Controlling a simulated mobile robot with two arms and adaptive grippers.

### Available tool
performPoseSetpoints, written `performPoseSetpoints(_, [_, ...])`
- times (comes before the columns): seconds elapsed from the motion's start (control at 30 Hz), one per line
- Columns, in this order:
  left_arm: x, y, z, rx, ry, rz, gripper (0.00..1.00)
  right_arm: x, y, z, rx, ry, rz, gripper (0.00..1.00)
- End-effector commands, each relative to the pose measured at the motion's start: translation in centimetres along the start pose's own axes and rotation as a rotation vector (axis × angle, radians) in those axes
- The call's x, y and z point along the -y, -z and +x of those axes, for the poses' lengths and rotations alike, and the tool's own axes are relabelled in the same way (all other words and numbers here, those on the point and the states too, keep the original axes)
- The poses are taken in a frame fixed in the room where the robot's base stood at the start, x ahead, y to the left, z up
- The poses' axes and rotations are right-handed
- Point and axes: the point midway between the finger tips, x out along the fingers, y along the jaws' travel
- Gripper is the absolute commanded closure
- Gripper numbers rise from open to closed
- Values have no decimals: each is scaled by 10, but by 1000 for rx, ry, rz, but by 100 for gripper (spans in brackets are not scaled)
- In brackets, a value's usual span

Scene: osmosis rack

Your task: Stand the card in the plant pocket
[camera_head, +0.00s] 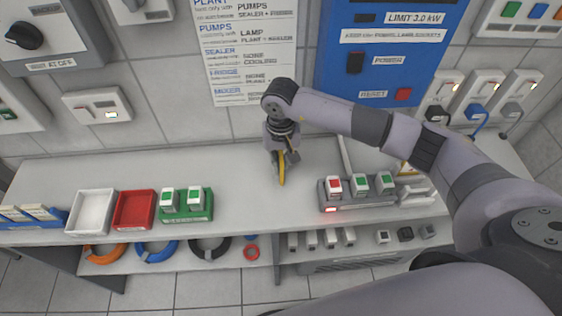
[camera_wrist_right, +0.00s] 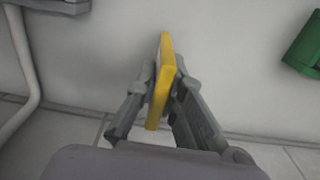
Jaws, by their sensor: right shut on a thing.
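My right gripper (camera_head: 281,160) is over the middle of the bench, shut on a thin yellow card (camera_head: 282,172). In the right wrist view the card (camera_wrist_right: 162,80) stands on edge between the two fingers (camera_wrist_right: 160,100), and its ends stick out past them. I cannot tell if its lower edge touches the bench. No pocket marked for the plant can be made out. A blue holder with several white-and-blue cards (camera_head: 35,215) is at the far left of the bench. My left gripper is not in view.
On the bench (camera_head: 240,180) are a white tray (camera_head: 91,211), a red tray (camera_head: 134,209), a green block (camera_head: 187,214) with two modules and a grey block (camera_head: 365,196) with three. Bare bench lies around the gripper. A wall (camera_head: 180,110) with panels is behind.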

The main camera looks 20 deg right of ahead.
Motion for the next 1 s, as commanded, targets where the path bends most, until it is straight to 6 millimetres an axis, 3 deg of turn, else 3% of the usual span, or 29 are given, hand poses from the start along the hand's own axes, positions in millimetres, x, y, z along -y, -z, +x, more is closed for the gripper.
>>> performPoseSetpoints(0.13, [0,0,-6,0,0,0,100,0,-1,15,1,0,0,100])
performPoseSetpoints(0.5, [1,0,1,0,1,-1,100,0,0,20,-1,0,0,100])
performPoseSetpoints(0.53, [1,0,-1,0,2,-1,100,0,0,18,-1,0,0,89])
performPoseSetpoints(0.8, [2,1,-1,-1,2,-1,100,0,0,18,0,0,0,71])
performPoseSetpoints(1.0, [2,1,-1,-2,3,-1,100,0,0,18,0,0,0,71])
